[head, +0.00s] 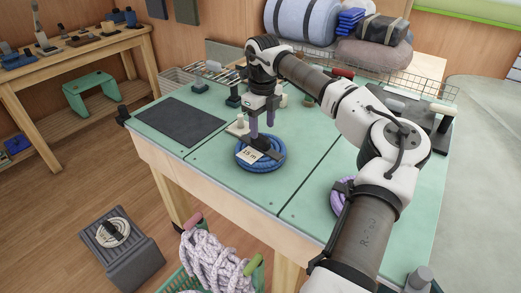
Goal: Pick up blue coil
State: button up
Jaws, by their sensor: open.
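The blue coil (262,164) is a round coil of blue rope lying on the green tabletop (300,150), near the middle of the table. A dark band crosses it, and a white tag (249,155) with dark writing sits on its left part. The arm comes in from the right. A purple coil (343,187) lies further right, partly hidden behind my arm.
A dark mat (180,121) lies on the table's left. Small tools and a wire basket (186,77) stand along the back. A green crate (184,284) of white rope stands on the floor in front, beside a grey box (121,255) with a pale coil.

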aim_at(261, 136)
jog(key=f, duration=0.1)
jog(key=f+p, duration=0.1)
jog(key=f, duration=0.3)
jog(key=shift+s+a+f, duration=0.1)
jog(key=shift+a, duration=0.15)
grip_shut()
